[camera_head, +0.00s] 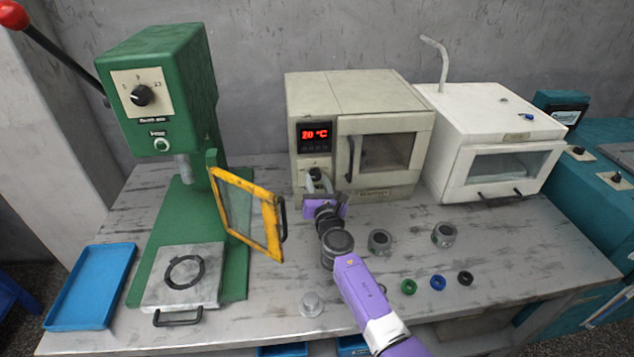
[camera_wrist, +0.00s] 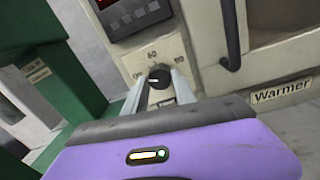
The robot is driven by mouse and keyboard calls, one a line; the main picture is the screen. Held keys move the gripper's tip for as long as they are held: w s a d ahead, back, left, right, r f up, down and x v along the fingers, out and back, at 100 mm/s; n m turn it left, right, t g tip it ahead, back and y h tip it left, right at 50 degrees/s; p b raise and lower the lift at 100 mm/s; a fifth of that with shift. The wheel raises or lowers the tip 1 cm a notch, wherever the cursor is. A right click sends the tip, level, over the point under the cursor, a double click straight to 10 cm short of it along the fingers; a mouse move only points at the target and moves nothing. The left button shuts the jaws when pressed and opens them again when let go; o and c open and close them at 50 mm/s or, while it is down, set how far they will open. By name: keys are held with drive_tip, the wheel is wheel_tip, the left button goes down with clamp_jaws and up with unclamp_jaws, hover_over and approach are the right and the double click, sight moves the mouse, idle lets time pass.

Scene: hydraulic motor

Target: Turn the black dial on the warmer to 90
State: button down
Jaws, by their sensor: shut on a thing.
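The warmer (camera_head: 372,92) is a beige box at the middle back of the bench. Its red display (camera_head: 315,134) reads 20 °C. The black dial (camera_wrist: 160,77) sits on the panel below the display, and it also shows in the head view (camera_head: 315,173). A "60" mark is above the dial, with further marks to its left and right that are hard to read. The dial's white line points to the left. My gripper (camera_wrist: 158,84) is shut on the dial, one finger on each side. In the head view my gripper (camera_head: 316,183) reaches the dial from the front.
A green press (camera_head: 165,90) with a yellow-framed guard (camera_head: 273,228) stands left of my arm. A white oven (camera_head: 490,130) is right of the warmer. Metal rings (camera_head: 443,235) and small coloured rings (camera_head: 437,282) lie to the right. A blue tray (camera_head: 92,287) is at the left.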

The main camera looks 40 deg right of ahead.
drive_tip(key=m+b, duration=0.2)
drive_tip(key=m, duration=0.1)
drive_tip(key=shift+f, duration=0.2)
drive_tip(key=m+b, duration=0.3)
drive_tip(key=m, duration=0.1)
drive_tip(key=shift+m+h, duration=0.3)
drive_tip(key=m+b, duration=0.3)
drive_tip(key=shift+f+m, duration=0.1)
drive_tip(key=shift+m, duration=0.3)
drive_tip(key=m+b, duration=0.3)
drive_tip(key=m, duration=0.1)
drive_tip(key=shift+m+b, duration=0.3)
drive_tip(key=shift+b, duration=0.05)
drive_tip(key=m+b, duration=0.5)
drive_tip(key=m, duration=0.1)
drive_tip(key=shift+a+f+m+h+b, duration=0.1)
drive_tip(key=shift+m+h+b, duration=0.25)
drive_tip(key=shift+m+h, duration=0.05)
drive_tip(key=m+b, duration=0.2)
drive_tip(key=m, duration=0.1)
drive_tip(key=shift+g+b, duration=0.3)
drive_tip(key=shift+b, duration=0.05)
drive_tip(key=shift+w+m+b, duration=0.1)
drive_tip(key=shift+m+b, duration=0.75)
drive_tip(key=shift+m, duration=0.65)
drive_tip(key=shift+r, duration=0.2)
